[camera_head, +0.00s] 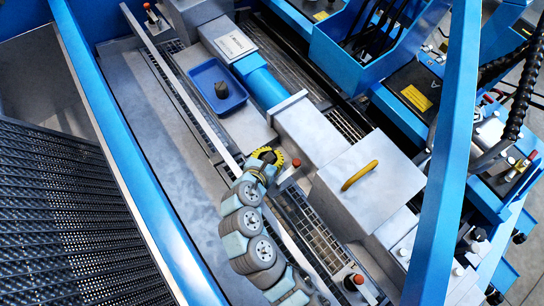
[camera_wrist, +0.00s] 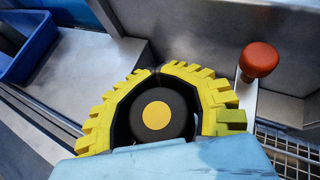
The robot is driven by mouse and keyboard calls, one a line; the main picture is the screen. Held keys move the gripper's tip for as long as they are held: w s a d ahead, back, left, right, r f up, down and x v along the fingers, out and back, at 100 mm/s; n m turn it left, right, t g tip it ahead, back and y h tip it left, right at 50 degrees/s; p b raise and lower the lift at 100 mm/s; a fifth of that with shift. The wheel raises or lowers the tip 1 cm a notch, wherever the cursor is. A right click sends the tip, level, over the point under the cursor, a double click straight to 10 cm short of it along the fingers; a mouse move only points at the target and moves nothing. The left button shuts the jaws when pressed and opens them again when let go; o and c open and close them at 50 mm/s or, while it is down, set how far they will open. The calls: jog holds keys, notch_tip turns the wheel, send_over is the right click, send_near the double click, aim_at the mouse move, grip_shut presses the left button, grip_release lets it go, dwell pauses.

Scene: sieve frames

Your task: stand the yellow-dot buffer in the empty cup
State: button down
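My gripper (camera_wrist: 157,72) has yellow toothed fingers, closed in a ring with their tips meeting. They wrap around the yellow-dot buffer (camera_wrist: 158,115), a round black piece with a yellow disc on its end. It faces the wrist camera and its lower edge is hidden by my pale blue wrist part. In the head view my gripper (camera_head: 268,157) is over the machine's walkway, just left of a red-topped post. The buffer's base and whatever lies beneath it are hidden. I cannot make out the empty cup in either view.
A red knob (camera_wrist: 259,60) stands on a bracket close right of my gripper. A blue tray (camera_head: 206,74) holding a dark lump (camera_head: 221,90) lies up and left. A grey box lid with a yellow handle (camera_head: 359,176) is to the right. Slotted grating runs alongside.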

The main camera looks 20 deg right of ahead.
jog(key=shift+s+f+b, duration=0.1)
jog(key=shift+f+b, duration=0.25)
jog(key=shift+f, duration=0.6)
jog(key=shift+f+b, duration=0.35)
jog(key=shift+f, duration=0.1)
jog(key=shift+f+p, duration=0.4)
